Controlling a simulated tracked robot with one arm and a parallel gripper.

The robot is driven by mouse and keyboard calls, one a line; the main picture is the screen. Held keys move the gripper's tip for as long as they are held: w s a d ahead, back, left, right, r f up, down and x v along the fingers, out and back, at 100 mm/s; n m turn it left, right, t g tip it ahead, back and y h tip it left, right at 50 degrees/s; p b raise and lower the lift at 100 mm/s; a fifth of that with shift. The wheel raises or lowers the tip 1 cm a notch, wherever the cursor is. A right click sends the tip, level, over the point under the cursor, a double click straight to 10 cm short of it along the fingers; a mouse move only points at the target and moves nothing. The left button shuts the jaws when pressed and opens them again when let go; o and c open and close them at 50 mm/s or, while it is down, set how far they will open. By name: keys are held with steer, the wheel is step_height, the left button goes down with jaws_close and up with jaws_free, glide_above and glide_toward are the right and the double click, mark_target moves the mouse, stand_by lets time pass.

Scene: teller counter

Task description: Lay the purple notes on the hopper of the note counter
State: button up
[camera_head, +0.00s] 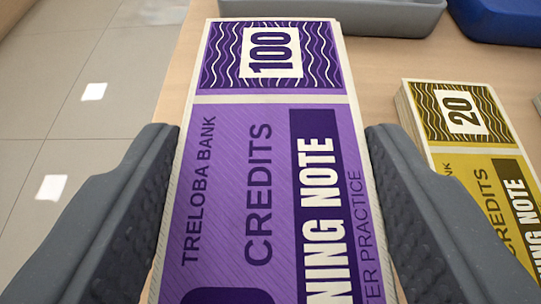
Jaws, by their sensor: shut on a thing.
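The purple notes (229,180) are a stack marked 100, "Treloba Bank" and "Credits". They fill the middle of the view, running from near the top down past the bottom edge. My gripper (272,140) has one dark grey finger on each long side of the stack and is shut on it. I cannot tell whether the stack is lifted off the counter (375,62) or still rests on it. The near end of the stack is out of the frame. The note counter and its hopper are not in view.
A stack of yellow notes (484,165) marked 20 lies close by on the right, near my right finger. A grey tray (385,18) and a blue tray (505,20) stand at the top. The counter's left edge drops to a tiled floor (62,75).

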mark_target(272, 225)
steer(key=shift+w, duration=0.3)
step_height(272, 225, down, 4)
steer(key=shift+s+r+b, duration=0.1)
steer(key=shift+r+b, duration=0.1)
steer(key=shift+b, duration=0.3)
steer(key=o, duration=1)
steer(key=p+v, duration=0.1)
steer(key=v, duration=1.1)
steer(key=shift+p, duration=0.35)
